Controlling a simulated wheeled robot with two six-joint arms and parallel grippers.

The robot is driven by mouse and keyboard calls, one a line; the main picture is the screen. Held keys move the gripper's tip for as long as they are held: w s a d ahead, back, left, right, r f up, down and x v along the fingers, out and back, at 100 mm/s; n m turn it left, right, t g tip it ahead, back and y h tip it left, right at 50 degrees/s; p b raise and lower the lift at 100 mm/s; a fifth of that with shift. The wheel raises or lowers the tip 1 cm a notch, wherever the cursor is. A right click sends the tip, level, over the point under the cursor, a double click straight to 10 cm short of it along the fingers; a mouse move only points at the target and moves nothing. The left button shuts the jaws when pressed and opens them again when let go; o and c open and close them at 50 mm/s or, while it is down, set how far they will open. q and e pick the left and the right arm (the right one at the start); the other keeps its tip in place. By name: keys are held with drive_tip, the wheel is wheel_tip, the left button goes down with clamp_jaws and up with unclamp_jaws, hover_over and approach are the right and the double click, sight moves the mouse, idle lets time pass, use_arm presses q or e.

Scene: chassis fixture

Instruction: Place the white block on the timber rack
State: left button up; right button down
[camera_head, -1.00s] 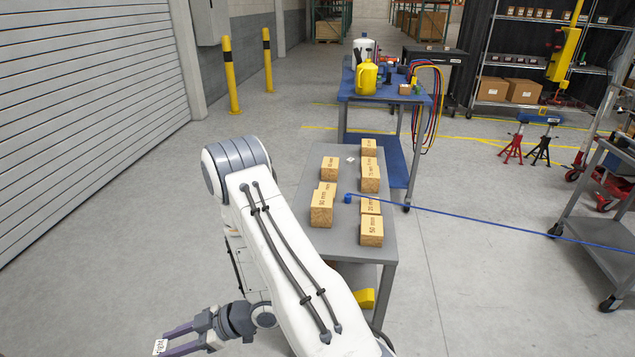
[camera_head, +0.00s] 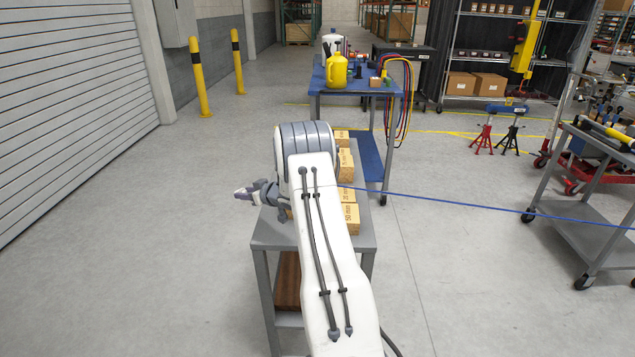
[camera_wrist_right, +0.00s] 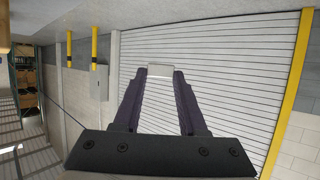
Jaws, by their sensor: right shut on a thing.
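My right gripper (camera_head: 243,194) is at the left side of the grey work stand, beyond its left edge in the head view. In the right wrist view its two dark fingers (camera_wrist_right: 160,85) are shut on the small white block (camera_wrist_right: 160,71), held at the fingertips. Labelled timber blocks (camera_head: 351,219) stand on the grey stand top (camera_head: 274,233). My right arm hides much of that top. I cannot tell for sure which part is the timber rack; brown wood (camera_head: 287,280) shows on the stand's lower shelf. My left gripper is not in view.
A blue table (camera_head: 352,87) with a yellow jug (camera_head: 336,72) stands behind. A blue line (camera_head: 450,208) runs from the stand to the right. A grey cart (camera_head: 590,215) stands at right. Open floor lies to the left.

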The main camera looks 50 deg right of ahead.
drive_tip(key=d+r+m+h, duration=0.1)
drive_tip(key=d+r+h, duration=0.1)
drive_tip(key=d, duration=0.3)
hover_over(282, 231)
drive_tip(key=f, duration=0.6)
drive_tip(key=shift+w+f+b, duration=0.2)
drive_tip(key=shift+w+b, duration=0.05)
drive_tip(key=shift+b, duration=0.15)
drive_tip(key=shift+s+a+f, duration=0.1)
drive_tip(key=shift+s+f, duration=0.05)
drive_tip(key=shift+s, duration=0.05)
drive_tip(key=shift+f, duration=2)
drive_tip(key=shift+f, duration=0.1)
drive_tip(key=shift+c, duration=2.3)
unclamp_jaws()
